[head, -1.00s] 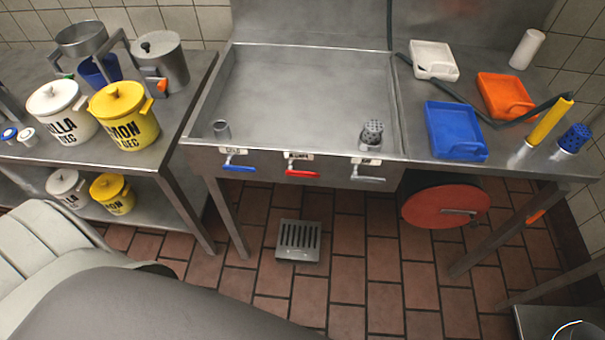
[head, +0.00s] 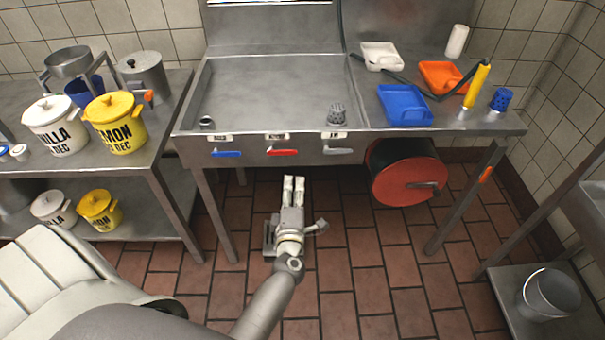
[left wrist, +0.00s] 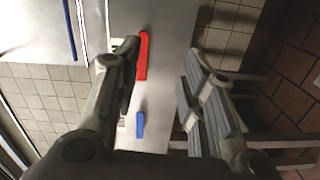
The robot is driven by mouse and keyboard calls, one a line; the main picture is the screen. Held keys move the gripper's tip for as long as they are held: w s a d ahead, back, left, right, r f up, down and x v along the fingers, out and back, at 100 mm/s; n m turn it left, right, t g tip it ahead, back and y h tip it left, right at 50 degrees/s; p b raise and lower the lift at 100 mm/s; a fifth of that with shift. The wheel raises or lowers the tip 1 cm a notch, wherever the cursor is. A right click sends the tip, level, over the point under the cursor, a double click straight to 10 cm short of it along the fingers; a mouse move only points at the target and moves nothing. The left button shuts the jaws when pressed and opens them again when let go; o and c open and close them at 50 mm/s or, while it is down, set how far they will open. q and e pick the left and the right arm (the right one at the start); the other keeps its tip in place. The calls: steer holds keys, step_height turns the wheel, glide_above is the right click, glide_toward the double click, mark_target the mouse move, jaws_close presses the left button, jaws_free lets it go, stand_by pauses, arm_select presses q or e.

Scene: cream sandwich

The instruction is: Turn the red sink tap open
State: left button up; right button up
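The red tap lever (head: 283,152) sits on the front panel of the steel sink (head: 205,85), under a small label. It lies level across the panel, between a blue lever (head: 226,153) and a grey lever (head: 337,150). My left gripper (head: 293,182) is in front of and below the red lever, apart from it, with its fingers pointing at the sink. In the left wrist view the fingers stand apart with nothing between them. There the red lever (left wrist: 142,57) shows beyond the left finger and the blue lever (left wrist: 140,125) lower down. My right gripper is out of view.
A red hose reel (head: 400,175) hangs under the counter to the right. Blue (head: 404,105), orange (head: 442,77) and white trays (head: 381,56) lie on that counter. A side table with lidded pots (head: 114,125) stands left. The tiled floor before the sink is open.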

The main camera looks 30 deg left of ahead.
mark_target(289, 154)
arm_select(q)
steer(key=shift+n+y, duration=0.5)
steer(key=shift+n, duration=0.4)
steer(key=x, duration=0.3)
steer(key=r+b+x, duration=0.1)
steer(key=x, duration=0.2)
steer(key=a+r+b+x, duration=0.1)
steer(key=x, duration=0.3)
steer(key=shift+s, duration=0.25)
steer(key=shift+w+a, duration=0.2)
steer(key=shift+w, duration=0.25)
steer(key=shift+c, duration=0.9)
jaws_close()
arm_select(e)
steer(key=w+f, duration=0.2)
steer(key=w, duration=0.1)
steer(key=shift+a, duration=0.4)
